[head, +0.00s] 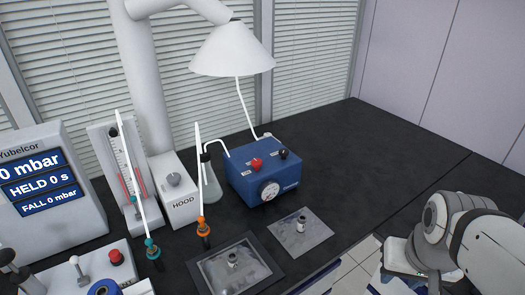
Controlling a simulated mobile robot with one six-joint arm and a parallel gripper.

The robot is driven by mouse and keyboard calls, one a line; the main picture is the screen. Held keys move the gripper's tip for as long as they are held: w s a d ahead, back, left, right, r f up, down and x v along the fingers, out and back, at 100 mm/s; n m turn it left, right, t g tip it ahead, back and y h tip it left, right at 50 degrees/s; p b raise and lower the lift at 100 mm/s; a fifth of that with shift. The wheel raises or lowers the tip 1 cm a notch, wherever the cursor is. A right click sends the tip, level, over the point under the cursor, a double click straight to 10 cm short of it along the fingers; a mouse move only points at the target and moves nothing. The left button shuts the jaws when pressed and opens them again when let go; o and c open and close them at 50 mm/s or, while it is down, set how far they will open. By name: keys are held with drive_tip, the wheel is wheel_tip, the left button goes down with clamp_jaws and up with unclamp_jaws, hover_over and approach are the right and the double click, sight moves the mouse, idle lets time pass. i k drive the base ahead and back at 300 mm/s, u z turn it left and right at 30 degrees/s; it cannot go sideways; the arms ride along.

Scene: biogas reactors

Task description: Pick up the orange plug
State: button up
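The orange plug (203,223) stands upright near the middle of the dark bench. It has a dark lower part and a long thin white tube rising from it. It is in front of the glass flask and behind the framed grey plate. A similar teal plug (152,243) with its own white tube stands to its left, closer to me. Part of my arm shows at the lower right, well apart from the orange plug. My gripper's fingers are not in view.
A blue pump box (263,178) with a gauge stands right of the flask (210,183). The HOOD box (174,190) and a white display (40,185) are at left. Framed plates (255,268) and (318,240) lie in front. The right bench is clear.

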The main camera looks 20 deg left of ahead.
sight(201, 219)
drive_tip(key=u, duration=1.65)
